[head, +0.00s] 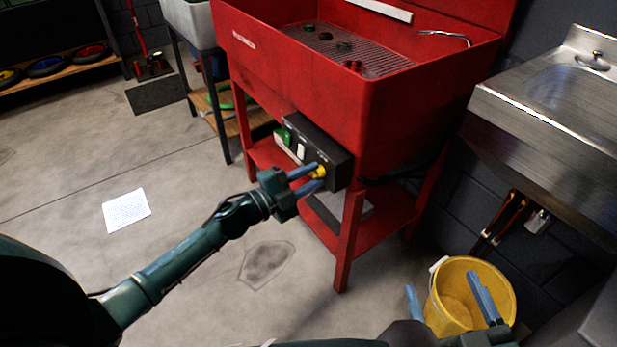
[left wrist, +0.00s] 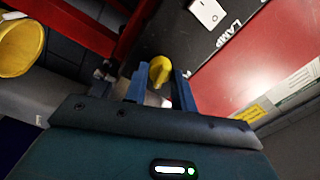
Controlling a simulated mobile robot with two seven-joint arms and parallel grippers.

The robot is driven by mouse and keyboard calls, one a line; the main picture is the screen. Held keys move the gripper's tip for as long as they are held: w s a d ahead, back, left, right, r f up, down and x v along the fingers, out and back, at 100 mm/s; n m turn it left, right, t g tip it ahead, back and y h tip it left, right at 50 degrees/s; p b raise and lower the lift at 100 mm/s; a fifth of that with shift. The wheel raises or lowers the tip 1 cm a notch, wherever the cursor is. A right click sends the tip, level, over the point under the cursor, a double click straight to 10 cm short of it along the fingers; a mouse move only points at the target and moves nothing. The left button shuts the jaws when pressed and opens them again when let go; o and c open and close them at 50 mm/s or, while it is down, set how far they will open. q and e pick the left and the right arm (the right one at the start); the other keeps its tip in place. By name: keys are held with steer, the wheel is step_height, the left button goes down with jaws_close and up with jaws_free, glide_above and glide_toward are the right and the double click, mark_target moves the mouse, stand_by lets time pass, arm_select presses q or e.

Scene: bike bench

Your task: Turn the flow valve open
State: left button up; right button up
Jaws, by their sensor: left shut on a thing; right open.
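The flow valve is a yellow knob (head: 319,171) on the front of a black control box (head: 330,151) under the red wash basin. My left gripper (head: 308,178) reaches it from the left with its two blue fingers shut on the knob. In the left wrist view the yellow knob (left wrist: 160,70) sits between the two fingertips of the left gripper (left wrist: 158,88). The far side of the knob is hidden. My right gripper (head: 445,300) is open and empty at the bottom of the head view, in front of a yellow bucket (head: 505,303).
The black box also carries a white switch (head: 301,151) and a green one (head: 286,135). A red leg (head: 349,240) of the basin stands just below the box. A steel sink (head: 545,115) is at the right. A paper sheet (head: 126,210) lies on open floor at left.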

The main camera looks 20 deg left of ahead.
arm_select(q)
steer(key=o, duration=1)
arm_select(e)
steer(key=shift+s+f, duration=0.1)
steer(key=shift+f, duration=0.05)
arm_select(q)
steer(key=p+v, duration=0.2)
steer(key=v, duration=1.1)
arm_select(e)
steer(key=shift+d+m+g+h, duration=0.35)
steer(key=shift+m+g+h, duration=0.15)
steer(key=shift+g+h, duration=0.15)
arm_select(q)
steer(key=shift+a, duration=0.1)
